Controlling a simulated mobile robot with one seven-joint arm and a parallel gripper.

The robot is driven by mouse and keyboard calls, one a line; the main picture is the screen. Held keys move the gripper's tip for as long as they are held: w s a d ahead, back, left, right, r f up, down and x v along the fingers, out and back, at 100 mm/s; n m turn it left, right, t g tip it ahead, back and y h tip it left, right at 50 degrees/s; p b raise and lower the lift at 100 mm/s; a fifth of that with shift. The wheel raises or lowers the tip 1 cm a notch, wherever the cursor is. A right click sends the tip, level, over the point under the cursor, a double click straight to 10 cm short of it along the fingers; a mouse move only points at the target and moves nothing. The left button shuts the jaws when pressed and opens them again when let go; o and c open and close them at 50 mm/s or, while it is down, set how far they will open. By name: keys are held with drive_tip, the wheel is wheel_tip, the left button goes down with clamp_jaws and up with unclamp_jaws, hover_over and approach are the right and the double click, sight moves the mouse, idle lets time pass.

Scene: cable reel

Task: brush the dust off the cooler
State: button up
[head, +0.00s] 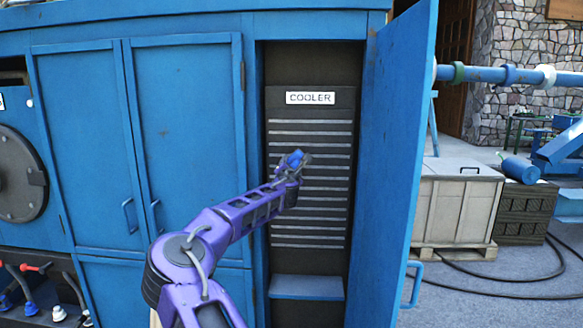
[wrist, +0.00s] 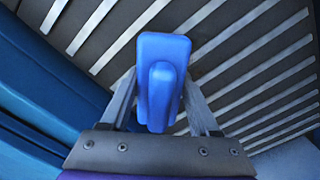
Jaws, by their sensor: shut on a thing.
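The cooler (head: 310,215) is a tall dark panel with pale horizontal slats, set in an open blue cabinet bay under a white "COOLER" label (head: 310,98). In the wrist view its slats (wrist: 255,65) run diagonally behind my gripper. My gripper (head: 297,166) is in front of the upper middle slats, shut on a blue brush (wrist: 160,75). The brush also shows as a small blue piece in the head view (head: 294,158). Its bristles are hidden, so I cannot tell whether it touches the slats. I cannot make out separate dust on the cooler.
An open blue door (head: 398,170) stands at the bay's right side, and closed blue doors (head: 185,130) are on the left. A blue ledge (head: 306,287) lies below the cooler. A pale crate (head: 456,205) and black cable (head: 500,290) are on the floor at right.

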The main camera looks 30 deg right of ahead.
sight(316, 162)
drive_tip(key=shift+w+d, duration=0.3)
drive_tip(key=shift+w, duration=0.05)
drive_tip(key=shift+s+d+b, duration=0.55)
drive_tip(key=shift+s+d, duration=0.5)
drive_tip(key=shift+d, duration=0.2)
drive_tip(key=shift+s+d+b, duration=0.2)
drive_tip(key=shift+s+d, duration=0.45)
drive_tip(key=shift+d, duration=0.25)
drive_tip(key=shift+s+d+b, duration=0.2)
drive_tip(key=shift+s+d, duration=0.4)
drive_tip(key=shift+d, duration=0.3)
drive_tip(key=shift+w+a, duration=0.8)
drive_tip(key=shift+a, duration=0.25)
drive_tip(key=shift+w+a, duration=0.8)
drive_tip(key=shift+a, duration=0.3)
drive_tip(key=shift+w+a, duration=0.8)
drive_tip(key=shift+a, duration=0.25)
drive_tip(key=shift+s, duration=0.1)
drive_tip(key=shift+v, duration=2.9)
drive_tip(key=shift+s, duration=0.1)
